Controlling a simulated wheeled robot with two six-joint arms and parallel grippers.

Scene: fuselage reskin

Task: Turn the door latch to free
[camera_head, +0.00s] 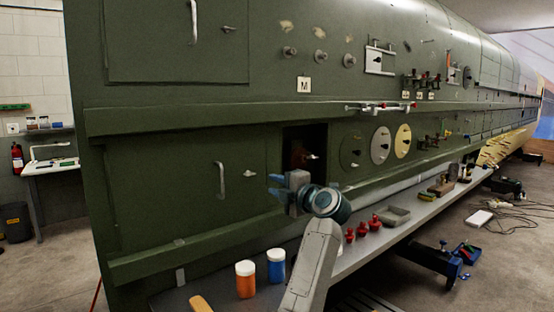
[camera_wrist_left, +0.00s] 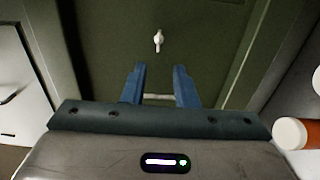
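A lower green door (camera_head: 180,190) has a pale vertical handle (camera_head: 221,179) and, right of it, a small pale latch (camera_head: 250,173) lying roughly level in the head view. In the left wrist view the latch (camera_wrist_left: 158,41) stands out on the green panel (camera_wrist_left: 100,35), beyond the fingertips. The handle bar (camera_wrist_left: 158,97) shows in the gap between the fingers, farther off. My left gripper (camera_head: 274,185) is just right of the latch, its blue fingers apart and empty; they also show in the wrist view (camera_wrist_left: 159,85). My right gripper is out of view.
An upper door (camera_head: 150,40) has a similar handle and latch. A dark recess (camera_head: 304,143) lies behind my left wrist. The ledge below holds an orange bottle (camera_head: 245,279), a blue bottle (camera_head: 276,265) and red knobbed parts (camera_head: 362,229). A green rail (camera_head: 200,236) runs below the door.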

